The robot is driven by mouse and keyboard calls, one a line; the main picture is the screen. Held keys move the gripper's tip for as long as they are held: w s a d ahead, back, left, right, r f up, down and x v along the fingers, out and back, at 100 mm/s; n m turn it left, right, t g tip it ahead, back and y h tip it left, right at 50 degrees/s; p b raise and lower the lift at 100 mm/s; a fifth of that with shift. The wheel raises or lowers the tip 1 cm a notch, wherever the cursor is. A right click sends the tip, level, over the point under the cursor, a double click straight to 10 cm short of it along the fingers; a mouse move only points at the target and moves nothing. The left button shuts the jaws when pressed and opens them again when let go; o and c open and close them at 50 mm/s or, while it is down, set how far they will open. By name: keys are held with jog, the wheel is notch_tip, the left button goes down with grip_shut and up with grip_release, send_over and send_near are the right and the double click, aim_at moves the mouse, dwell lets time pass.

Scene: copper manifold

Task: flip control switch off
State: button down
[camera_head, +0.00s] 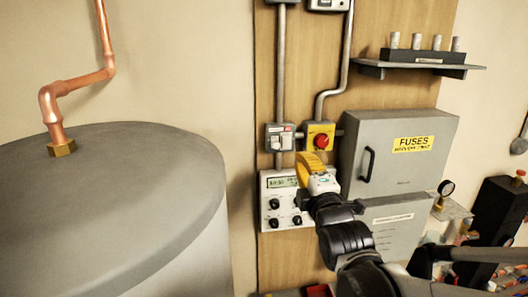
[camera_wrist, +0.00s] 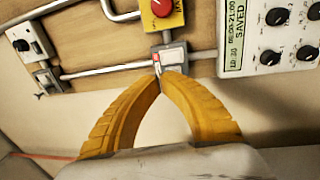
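The control switch appears to be the small grey box (camera_head: 279,137) with a white rocker and a red-marked label, on the wooden board left of the yellow box. In the wrist view the grey box (camera_wrist: 172,56) is just beyond my fingertips. My gripper (camera_head: 303,160) has yellow fingers and is in front of the board, below and right of the switch in the head view. In the wrist view the tips of my gripper (camera_wrist: 160,72) meet, with nothing visible between them. I cannot tell whether they touch the switch box. The rocker's position is too small to tell.
A yellow box with a red knob (camera_head: 320,140) is beside the switch. A control panel (camera_head: 275,190) with display and black knobs is below. A grey fuse cabinet (camera_head: 385,150) with a handle stands right. A large grey tank (camera_head: 130,190) fills the left. Conduits run up the board.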

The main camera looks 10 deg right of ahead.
aim_at(287, 132)
jog(key=w, duration=0.4)
jog(key=w+r, duration=0.1)
jog(key=w, duration=0.7)
jog(key=shift+w+r, duration=0.25)
jog(key=shift+w+r, duration=0.1)
jog(key=shift+w, duration=0.35)
jog(key=shift+s, duration=0.15)
